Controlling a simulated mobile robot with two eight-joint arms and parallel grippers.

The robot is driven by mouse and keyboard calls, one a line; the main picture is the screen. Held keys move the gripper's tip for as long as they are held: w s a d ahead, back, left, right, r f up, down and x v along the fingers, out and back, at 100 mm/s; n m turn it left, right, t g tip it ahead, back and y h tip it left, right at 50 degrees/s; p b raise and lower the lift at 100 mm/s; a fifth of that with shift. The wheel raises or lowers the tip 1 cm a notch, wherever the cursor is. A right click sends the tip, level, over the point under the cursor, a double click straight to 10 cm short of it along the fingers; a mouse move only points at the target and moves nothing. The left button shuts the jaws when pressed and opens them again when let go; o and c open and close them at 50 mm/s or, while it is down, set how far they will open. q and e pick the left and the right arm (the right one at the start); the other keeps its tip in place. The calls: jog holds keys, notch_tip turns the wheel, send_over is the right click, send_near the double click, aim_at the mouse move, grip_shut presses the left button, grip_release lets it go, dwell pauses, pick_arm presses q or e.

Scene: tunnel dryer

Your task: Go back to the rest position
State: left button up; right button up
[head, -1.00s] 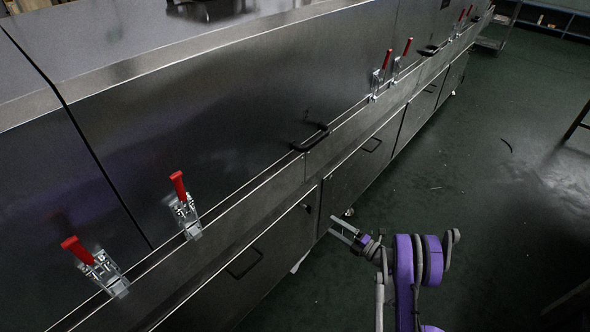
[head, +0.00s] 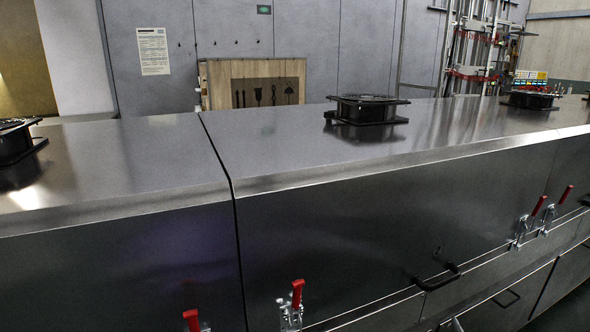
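The tunnel dryer (head: 330,230) fills the lower part of the head view, a long steel box with a flat shiny top. Red-handled toggle clamps show on its front: one clamp (head: 291,308) at the bottom middle, one partly cut off (head: 192,320) to its left, and a pair (head: 535,218) at the right. Their red handles point up. A black bar handle (head: 437,277) sits on the front panel. Neither of my grippers can be identified in the head view now.
Black fan units stand on the dryer top, one at the middle (head: 366,109), one at the left (head: 16,140) and one at the right (head: 530,100). Behind are a wooden tool board (head: 252,84), a grey wall (head: 345,45) and a metal frame (head: 475,50). Floor is barely visible.

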jog(key=s+a+f+m+g+y, duration=0.25)
jog(key=s+a, duration=0.35)
jog(key=s, duration=0.4)
jog(key=s+a+f+m+g+y, duration=0.1)
jog(key=s+a+f+g, duration=0.4)
jog(key=s, duration=0.6)
jog(key=s+a+m+g+y, duration=0.1)
jog(key=s+a+m+g, duration=0.15)
jog(key=s+a, duration=0.65)
pick_arm(q)
notch_tip(320, 180, up, 26)
jog(key=w+t+p, duration=0.1)
jog(key=p, duration=2.2)
jog(key=shift+r, duration=0.25)
pick_arm(e)
notch_tip(320, 180, up, 26)
jog(key=d+t, duration=0.1)
jog(key=shift+d+r+n, duration=0.2)
jog(key=shift+d+n, duration=0.1)
pick_arm(q)
jog(key=shift+s, duration=0.1)
pick_arm(e)
jog(key=shift+w, duration=0.1)
